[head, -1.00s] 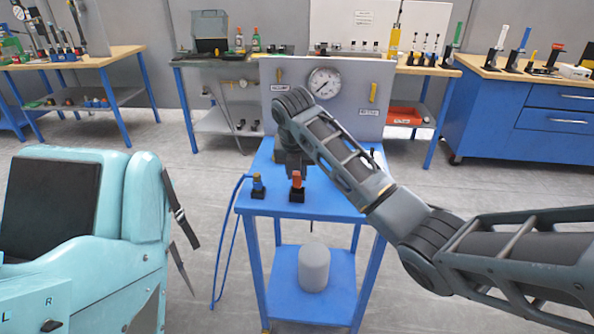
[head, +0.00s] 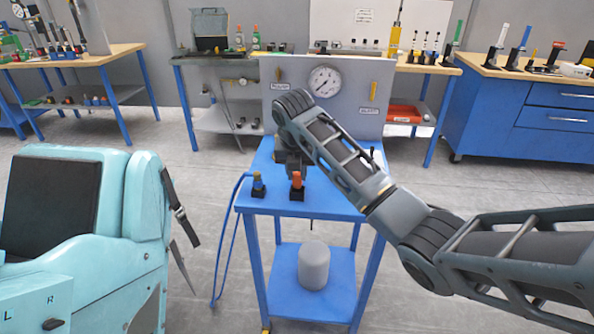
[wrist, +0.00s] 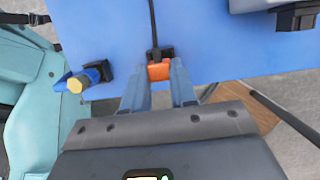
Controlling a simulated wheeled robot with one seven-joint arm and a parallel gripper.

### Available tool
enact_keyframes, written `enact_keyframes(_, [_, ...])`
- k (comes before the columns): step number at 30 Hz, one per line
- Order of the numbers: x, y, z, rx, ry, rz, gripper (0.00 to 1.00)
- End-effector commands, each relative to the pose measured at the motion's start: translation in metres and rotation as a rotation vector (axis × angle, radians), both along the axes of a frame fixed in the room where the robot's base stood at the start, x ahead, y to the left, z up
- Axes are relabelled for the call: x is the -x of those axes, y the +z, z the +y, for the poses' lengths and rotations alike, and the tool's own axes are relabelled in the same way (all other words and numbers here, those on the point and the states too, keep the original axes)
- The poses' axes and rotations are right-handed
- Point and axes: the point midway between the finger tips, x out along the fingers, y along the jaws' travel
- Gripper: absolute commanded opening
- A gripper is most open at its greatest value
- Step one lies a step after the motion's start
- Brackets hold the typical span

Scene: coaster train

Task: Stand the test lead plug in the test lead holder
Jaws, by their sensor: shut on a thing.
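An orange plug (wrist: 158,72), which I take to be the test lead plug, is between the fingertips of my gripper (wrist: 158,67) in the wrist view. My gripper is shut on it. A black lead runs away from it across the blue top. A small black holder block (wrist: 165,53) is right at the plug. In the head view the orange plug (head: 297,179) stands upright over the black block (head: 297,194) near the trolley's front edge. I cannot tell how deep it sits. My gripper (head: 294,168) is just behind it, with its fingertips mostly hidden.
A blue-and-yellow plug (head: 258,181) with a blue hose stands in another black block to the left. The blue trolley top (head: 330,205) is bare to the right. A grey gauge panel (head: 345,105) rises at its back.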

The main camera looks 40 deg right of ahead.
Motion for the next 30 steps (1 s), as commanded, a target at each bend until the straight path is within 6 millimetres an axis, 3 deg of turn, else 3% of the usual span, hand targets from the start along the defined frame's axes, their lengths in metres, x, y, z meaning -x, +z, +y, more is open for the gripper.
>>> enact_keyframes(30, [0.000, -0.017, 0.000, 0.000, 0.000, 0.000, 0.00])
